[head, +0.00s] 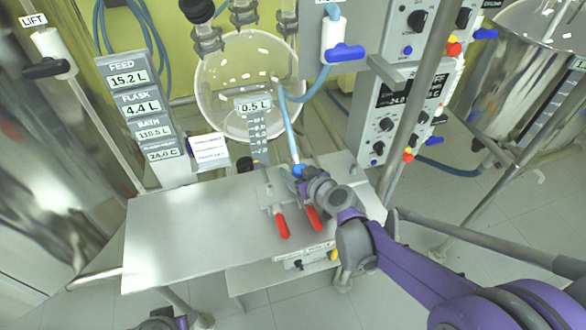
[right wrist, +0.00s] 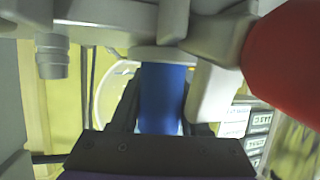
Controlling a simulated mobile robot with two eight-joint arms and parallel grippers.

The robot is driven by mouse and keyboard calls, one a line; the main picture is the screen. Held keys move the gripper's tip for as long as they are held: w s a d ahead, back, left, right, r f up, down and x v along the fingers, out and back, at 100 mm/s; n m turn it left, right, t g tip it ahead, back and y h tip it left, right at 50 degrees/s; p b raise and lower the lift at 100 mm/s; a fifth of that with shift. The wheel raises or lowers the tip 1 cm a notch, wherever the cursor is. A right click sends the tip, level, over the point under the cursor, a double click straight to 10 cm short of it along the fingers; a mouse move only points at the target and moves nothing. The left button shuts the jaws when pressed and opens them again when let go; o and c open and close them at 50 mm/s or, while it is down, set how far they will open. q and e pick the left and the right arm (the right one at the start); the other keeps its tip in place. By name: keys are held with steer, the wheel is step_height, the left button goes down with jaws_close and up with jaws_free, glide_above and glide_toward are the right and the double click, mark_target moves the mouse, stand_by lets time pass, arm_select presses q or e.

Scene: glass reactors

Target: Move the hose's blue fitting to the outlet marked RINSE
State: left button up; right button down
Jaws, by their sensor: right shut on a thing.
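The hose's blue fitting (head: 299,170) is at the back edge of the steel table, with the light blue hose (head: 289,130) rising from it. My right gripper (head: 303,176) is shut on the fitting. In the right wrist view the blue fitting (right wrist: 163,98) stands between my dark fingers, its top against a pale collar under grey pipework (right wrist: 110,30). I cannot tell whether it is joined there. Two valves with red handles (head: 282,226) (head: 314,218) sit beside the gripper. No RINSE mark is readable. My left gripper's fingers do not show.
A round glass vessel (head: 222,72) stands behind the steel table (head: 180,235). A display column (head: 145,115) is at the left, a control panel (head: 385,100) at the right. A metal post (head: 415,90) rises near my right arm. The table's left half is clear.

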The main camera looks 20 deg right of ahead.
steer(key=shift+c, duration=1.5)
jaws_free()
steer(key=p+v, duration=0.2)
steer(key=v, duration=0.9)
